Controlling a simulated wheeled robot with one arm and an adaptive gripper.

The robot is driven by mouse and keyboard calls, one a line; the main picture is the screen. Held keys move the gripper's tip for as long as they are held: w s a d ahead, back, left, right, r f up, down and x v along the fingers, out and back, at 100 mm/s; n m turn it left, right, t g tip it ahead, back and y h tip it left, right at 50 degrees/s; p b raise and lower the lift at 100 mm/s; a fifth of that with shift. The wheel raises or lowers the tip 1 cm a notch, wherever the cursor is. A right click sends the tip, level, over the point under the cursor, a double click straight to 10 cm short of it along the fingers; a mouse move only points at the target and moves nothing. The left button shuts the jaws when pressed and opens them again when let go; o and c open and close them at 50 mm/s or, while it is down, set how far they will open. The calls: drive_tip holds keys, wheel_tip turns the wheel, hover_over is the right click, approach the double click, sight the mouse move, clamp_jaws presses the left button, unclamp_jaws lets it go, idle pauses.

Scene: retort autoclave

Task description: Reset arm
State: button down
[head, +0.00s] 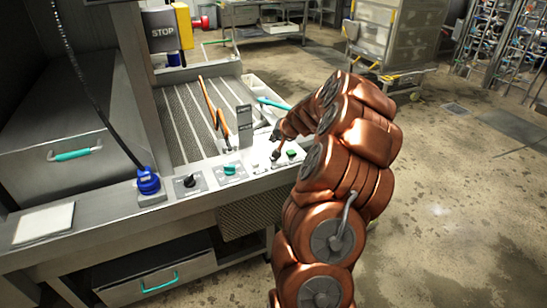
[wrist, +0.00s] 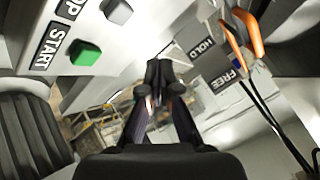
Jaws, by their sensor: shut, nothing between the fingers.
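My copper-coloured arm rises on the right in the head view and bends over the control panel (head: 205,182). My gripper (head: 276,137) is small and partly hard to make out there, above the panel's right end. In the wrist view my gripper (wrist: 157,88) shows black fingers that meet at the tips, shut with nothing between them. The green START button (wrist: 84,53) lies to the left of the fingers, apart from them; it also shows in the head view (head: 291,152). A grey button (wrist: 117,10) sits beside it.
A plate marked HOLD and FREE (wrist: 205,60) and an orange handle (wrist: 243,34) are to the right of the fingers. The head view shows a turquoise knob (head: 230,170), a black knob (head: 189,181) and a blue-based cable (head: 148,181). Open floor (head: 440,220) lies right.

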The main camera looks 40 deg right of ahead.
idle(0.4)
drive_tip(key=w+a+r+n+g+y, duration=0.1)
drive_tip(key=a+r+n+y, duration=0.15)
drive_tip(key=a, duration=0.65)
drive_tip(key=w+a+r+n+y, duration=0.1)
drive_tip(key=a+r+n, duration=0.15)
drive_tip(key=a, duration=0.65)
drive_tip(key=s+a+r+n+g+y, duration=0.1)
drive_tip(key=s+a, duration=0.3)
drive_tip(key=a, duration=0.4)
drive_tip(key=s+a+r+n+g+y, duration=0.15)
drive_tip(key=s+a, duration=0.25)
drive_tip(key=a, duration=0.5)
drive_tip(key=s+a+n+g+h, duration=0.1)
drive_tip(key=s+a+n+g, duration=0.25)
drive_tip(key=s+a, duration=0.75)
drive_tip(key=s+d+g+h+p, duration=0.1)
drive_tip(key=s+d+g+h, duration=0.1)
drive_tip(key=s, duration=1.9)
drive_tip(key=shift+f+n+g+h, duration=0.35)
drive_tip(key=shift+n+g+h, duration=0.05)
drive_tip(key=shift+g, duration=0.5)
drive_tip(key=shift+s, duration=0.1)
